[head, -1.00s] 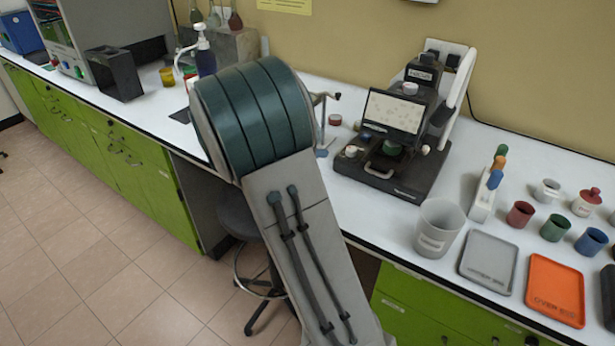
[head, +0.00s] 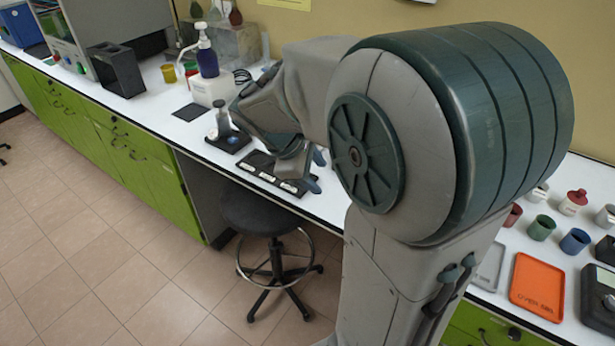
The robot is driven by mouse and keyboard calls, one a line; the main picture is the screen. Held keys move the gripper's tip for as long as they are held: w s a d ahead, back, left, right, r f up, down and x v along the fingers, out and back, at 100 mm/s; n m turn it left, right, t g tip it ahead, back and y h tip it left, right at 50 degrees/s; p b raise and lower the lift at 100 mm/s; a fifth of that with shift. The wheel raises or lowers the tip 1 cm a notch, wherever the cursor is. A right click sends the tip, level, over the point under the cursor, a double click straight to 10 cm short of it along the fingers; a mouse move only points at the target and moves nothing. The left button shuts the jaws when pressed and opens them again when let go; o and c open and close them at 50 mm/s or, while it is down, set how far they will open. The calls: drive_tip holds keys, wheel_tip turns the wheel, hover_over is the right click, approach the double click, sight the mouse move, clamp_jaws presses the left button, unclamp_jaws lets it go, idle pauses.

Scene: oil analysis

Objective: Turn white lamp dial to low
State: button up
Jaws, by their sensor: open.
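The white lamp dial cannot be made out. The microscope-like instrument with a small screen and white knobs, seen earlier on the right part of the bench, is now hidden behind my arm. My gripper (head: 315,171) is over the bench near its front edge, left of my big arm joint. Its blue-grey fingers are apart, and I see nothing between them. It is beside the right part of a dark tray (head: 243,168) holding several small white pieces; I cannot tell whether it touches the tray.
A stool (head: 262,213) stands below the bench edge. An orange tray (head: 537,290) and several cups, including a blue cup (head: 575,241), are at the right.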

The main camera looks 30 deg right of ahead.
drive_tip(key=s+a+r+m+t+y+p, duration=0.1)
drive_tip(key=s+a+r+m+y+p, duration=0.2)
drive_tip(key=s, duration=0.3)
drive_tip(key=shift+s+a+r+m, duration=0.15)
drive_tip(key=shift+a+r+m, duration=0.15)
drive_tip(key=shift+a+m, duration=0.55)
drive_tip(key=s+a+m+t+y, duration=0.1)
drive_tip(key=s+a+m+y, duration=0.2)
drive_tip(key=s+a+m, duration=0.2)
drive_tip(key=shift+s+f+t, duration=0.15)
drive_tip(key=shift+f+t, duration=0.2)
drive_tip(key=shift+t, duration=0.05)
idle(0.5)
